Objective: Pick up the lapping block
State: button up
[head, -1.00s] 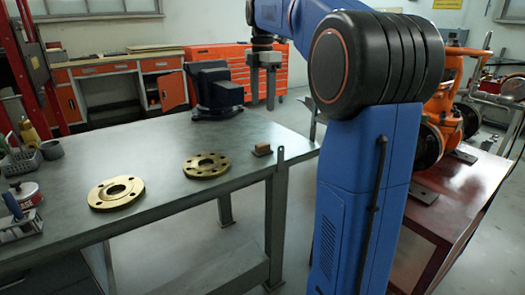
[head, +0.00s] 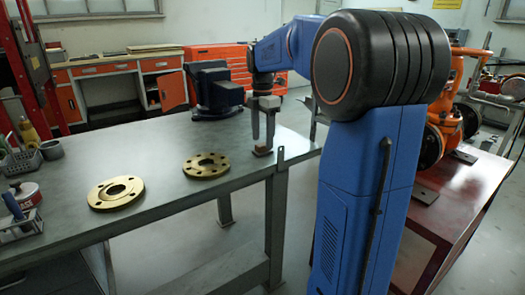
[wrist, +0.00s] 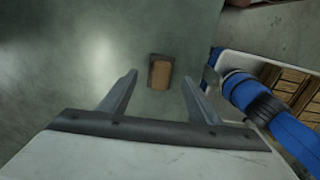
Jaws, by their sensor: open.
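The lapping block (head: 262,150) is a small brown block with a dark side, lying on the grey workbench (head: 140,160) near its right end. It also shows in the wrist view (wrist: 161,72), just beyond the fingertips and roughly centred between them. My gripper (head: 263,142) points down above the block in the head view, with one finger partly in front of it. In the wrist view my gripper (wrist: 160,82) is open with nothing between its fingers. The exact height of the fingertips above the block is hard to tell.
Two brass flanges, a near one (head: 116,192) and a farther one (head: 206,165), lie left of the block. A dark vise (head: 214,90) stands at the bench's back edge.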

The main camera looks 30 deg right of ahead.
aim_at(262, 144)
jog(key=shift+f, duration=1.75)
grip_shut()
jog(key=shift+r, duration=5.05)
